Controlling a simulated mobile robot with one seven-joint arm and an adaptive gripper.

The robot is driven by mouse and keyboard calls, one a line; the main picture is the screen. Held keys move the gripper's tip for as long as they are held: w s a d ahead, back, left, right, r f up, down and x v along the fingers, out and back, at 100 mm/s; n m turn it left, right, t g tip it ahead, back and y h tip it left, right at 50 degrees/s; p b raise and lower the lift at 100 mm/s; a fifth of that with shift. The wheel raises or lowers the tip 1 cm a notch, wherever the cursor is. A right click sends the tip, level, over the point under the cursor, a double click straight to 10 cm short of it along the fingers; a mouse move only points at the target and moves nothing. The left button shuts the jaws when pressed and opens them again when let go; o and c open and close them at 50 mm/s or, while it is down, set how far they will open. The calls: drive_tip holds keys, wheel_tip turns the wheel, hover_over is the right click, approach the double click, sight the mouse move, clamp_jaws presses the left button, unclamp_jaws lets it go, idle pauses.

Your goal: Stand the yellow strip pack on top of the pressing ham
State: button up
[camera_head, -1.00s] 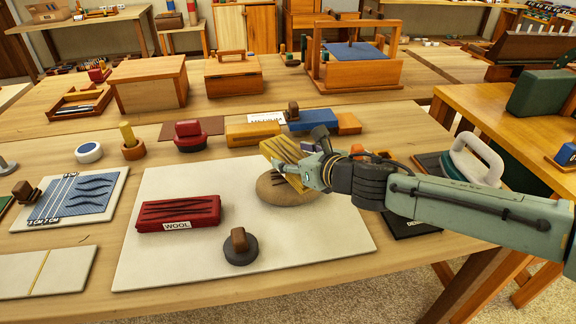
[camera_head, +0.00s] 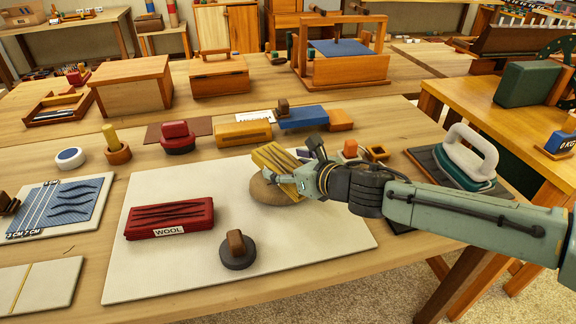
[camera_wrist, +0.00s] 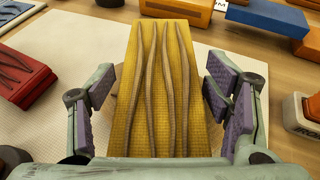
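The yellow strip pack (camera_head: 277,160), with dark wavy strips on its face, is on the brown rounded pressing ham (camera_head: 268,192) and looks tilted in the head view. In the wrist view the pack (camera_wrist: 160,85) fills the middle, its striped face towards the camera. My gripper (camera_head: 298,170) is at the pack's right side. In the wrist view my gripper (camera_wrist: 160,78) has its purple pads on either side of the pack, with a visible gap at each side.
The ham sits on a pale mat (camera_head: 190,268) with a red WOOL pack (camera_head: 170,217) and a dark round weight with wooden handle (camera_head: 238,252). Behind are a yellow-orange block (camera_head: 243,134) and a blue block (camera_head: 303,118). An iron (camera_head: 468,160) stands right, near my arm.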

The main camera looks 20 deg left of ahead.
drive_tip(key=shift+o, duration=0.4)
drive_tip(key=shift+r, duration=0.25)
drive_tip(key=p+v, duration=0.6)
drive_tip(key=v, duration=0.6)
